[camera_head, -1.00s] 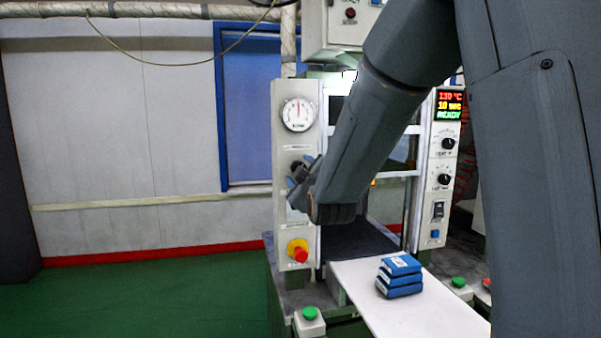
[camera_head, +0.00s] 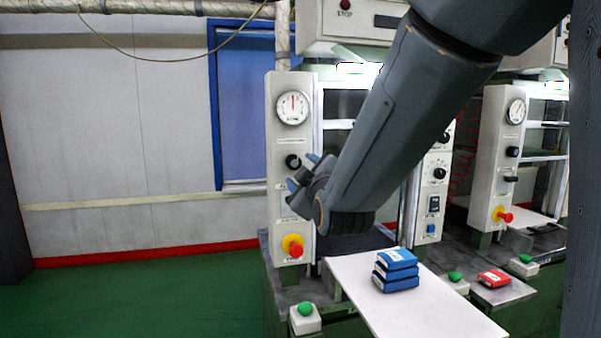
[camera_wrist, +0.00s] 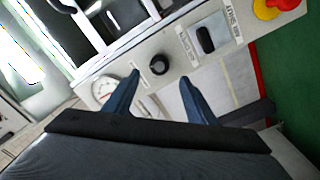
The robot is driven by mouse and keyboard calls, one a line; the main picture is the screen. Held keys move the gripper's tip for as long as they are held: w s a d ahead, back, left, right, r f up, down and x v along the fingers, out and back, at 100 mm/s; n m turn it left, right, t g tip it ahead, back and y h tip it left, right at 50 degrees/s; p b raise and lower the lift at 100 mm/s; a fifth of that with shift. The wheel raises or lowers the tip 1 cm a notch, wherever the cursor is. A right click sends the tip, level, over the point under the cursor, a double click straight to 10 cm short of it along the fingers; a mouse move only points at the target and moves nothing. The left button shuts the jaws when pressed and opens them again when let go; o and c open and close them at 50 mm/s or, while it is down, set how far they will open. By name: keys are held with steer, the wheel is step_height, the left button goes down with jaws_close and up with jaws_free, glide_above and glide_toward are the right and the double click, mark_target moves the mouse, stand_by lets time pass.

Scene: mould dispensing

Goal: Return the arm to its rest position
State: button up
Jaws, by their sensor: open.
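My gripper (camera_head: 302,172) is at the lower end of my arm, in front of the left panel of the near press (camera_head: 290,215). Its two blue fingers (camera_wrist: 158,97) stand apart in the wrist view, with nothing between them but the panel behind. A black knob (camera_wrist: 159,64) on the panel shows just beyond the fingertips. My arm slants down from the upper right and hides much of the press opening. A stack of blue boxes (camera_head: 396,270) sits on the white board (camera_head: 425,315) below and to the right of my gripper.
A second press (camera_head: 495,160) stands to the right, with a red box (camera_head: 494,278) on the ledge before it. Red emergency buttons (camera_head: 295,250) and green buttons (camera_head: 306,309) stick out at the front. The green floor (camera_head: 140,300) at left is clear.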

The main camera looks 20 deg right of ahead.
steer(key=s+f+m+g, duration=0.3)
steer(key=s+f+g, duration=0.15)
steer(key=f, duration=0.65)
steer(key=s+f+m+g, duration=0.2)
steer(key=s+f+g, duration=0.25)
steer(key=f, duration=0.55)
steer(key=s+f+m+g, duration=0.2)
steer(key=s+f+g, duration=0.2)
steer(key=s, duration=0.5)
steer(key=s+f+m+g, duration=0.3)
steer(key=s+f+g, duration=0.1)
steer(key=s, duration=0.5)
steer(key=shift+d+f+g, duration=0.15)
steer(key=shift+f+g, duration=0.25)
steer(key=shift+f, duration=0.4)
